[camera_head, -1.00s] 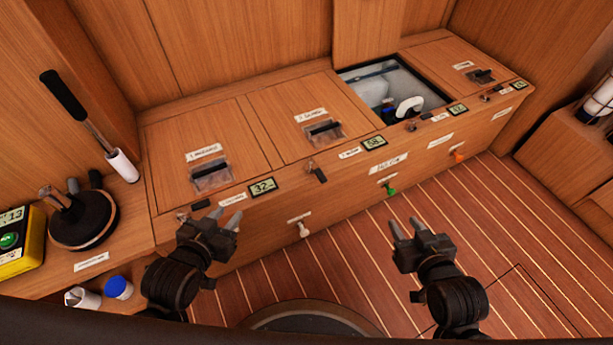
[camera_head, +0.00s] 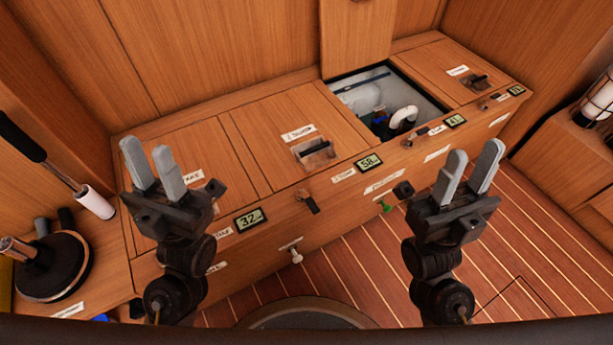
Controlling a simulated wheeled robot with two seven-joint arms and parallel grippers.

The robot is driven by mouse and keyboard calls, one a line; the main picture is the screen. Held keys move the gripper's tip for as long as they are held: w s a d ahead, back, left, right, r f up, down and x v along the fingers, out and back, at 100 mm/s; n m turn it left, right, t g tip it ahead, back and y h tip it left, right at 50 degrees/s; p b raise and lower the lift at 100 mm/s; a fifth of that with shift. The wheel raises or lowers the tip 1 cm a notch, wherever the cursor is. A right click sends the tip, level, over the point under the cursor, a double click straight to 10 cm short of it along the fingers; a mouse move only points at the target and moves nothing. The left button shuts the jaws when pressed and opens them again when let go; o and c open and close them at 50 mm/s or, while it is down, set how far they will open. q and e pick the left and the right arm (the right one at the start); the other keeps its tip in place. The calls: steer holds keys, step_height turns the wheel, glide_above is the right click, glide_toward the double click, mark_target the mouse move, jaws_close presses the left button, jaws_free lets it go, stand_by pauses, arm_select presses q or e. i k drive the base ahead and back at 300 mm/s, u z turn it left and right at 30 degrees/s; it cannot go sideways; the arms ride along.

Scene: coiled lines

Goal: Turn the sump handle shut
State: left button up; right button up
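A wooden locker bench (camera_head: 345,215) holds the handles. A white handle (camera_head: 296,256) and a green handle (camera_head: 385,206) stick out of its front face. A dark lever (camera_head: 308,200) sits on its top front edge. The labels are too small to tell surely which is the sump handle. My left gripper (camera_head: 149,156) is open and empty, in front of the bench's left hatch. My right gripper (camera_head: 474,158) is open and empty, in front of the bench's right part, where it hides some of the front. Neither gripper touches a handle.
An open hatch (camera_head: 440,103) shows a white curved pipe (camera_head: 404,117) inside. Closed hatches and small displays (camera_head: 250,220) line the bench top. At left stand a black round-based object (camera_head: 50,268) and a black-gripped rod (camera_head: 22,138). The striped floor (camera_head: 350,260) in front is clear.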

mark_target(310, 202)
steer(key=i, duration=0.2)
steer(key=u, duration=2.6)
steer(key=k, duration=1.95)
steer(key=z, duration=2.25)
